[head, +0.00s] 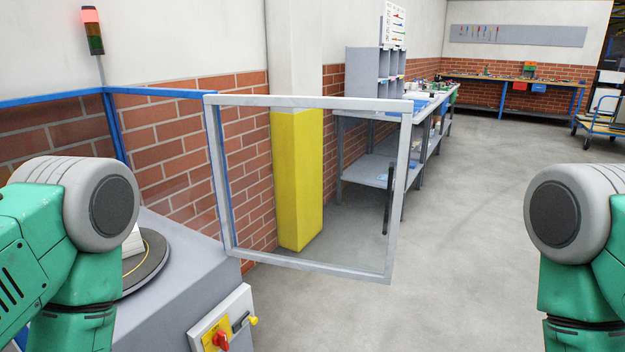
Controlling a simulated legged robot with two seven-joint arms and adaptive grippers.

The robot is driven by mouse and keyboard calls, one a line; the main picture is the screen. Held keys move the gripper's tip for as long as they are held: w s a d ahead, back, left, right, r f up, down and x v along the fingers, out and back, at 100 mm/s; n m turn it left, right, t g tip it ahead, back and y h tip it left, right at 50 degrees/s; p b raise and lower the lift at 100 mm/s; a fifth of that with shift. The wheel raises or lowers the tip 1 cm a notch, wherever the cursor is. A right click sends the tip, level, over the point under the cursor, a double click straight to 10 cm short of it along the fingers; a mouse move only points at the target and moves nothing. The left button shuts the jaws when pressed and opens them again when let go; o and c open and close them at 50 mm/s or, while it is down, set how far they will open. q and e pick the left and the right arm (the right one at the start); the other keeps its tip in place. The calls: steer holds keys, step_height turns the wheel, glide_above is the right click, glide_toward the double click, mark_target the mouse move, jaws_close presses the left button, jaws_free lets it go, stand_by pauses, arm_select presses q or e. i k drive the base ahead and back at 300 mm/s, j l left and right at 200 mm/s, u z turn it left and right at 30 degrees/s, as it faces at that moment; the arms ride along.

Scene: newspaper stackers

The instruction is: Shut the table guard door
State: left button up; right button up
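The table guard door (309,103) is a clear panel in a grey metal frame. It stands swung open, out over the floor to the right of the table. Its left edge meets a blue guard post, and a dark vertical handle (388,200) is on its right side. The grey table (185,284) is at lower left with a round dark turntable (150,262) on it, partly hidden by my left arm. My two arms show at the left and right edges, both well apart from the door. Neither gripper is in the picture.
A control box (222,318) with a red knob is on the table's near side. A blue guard frame (113,125) stands behind the table. A yellow pillar cover (297,180) and a grey workbench (375,172) are beyond the door. The floor at centre right is clear.

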mark_target(405, 107)
steer(key=i+l+u, duration=0.6)
steer(key=l+u, duration=0.15)
steer(key=i+l+u, duration=0.15)
steer(key=l+u, duration=0.15)
steer(key=l, duration=0.15)
steer(key=i+l+u, duration=0.1)
steer(key=l+u, duration=0.15)
steer(key=l, duration=0.1)
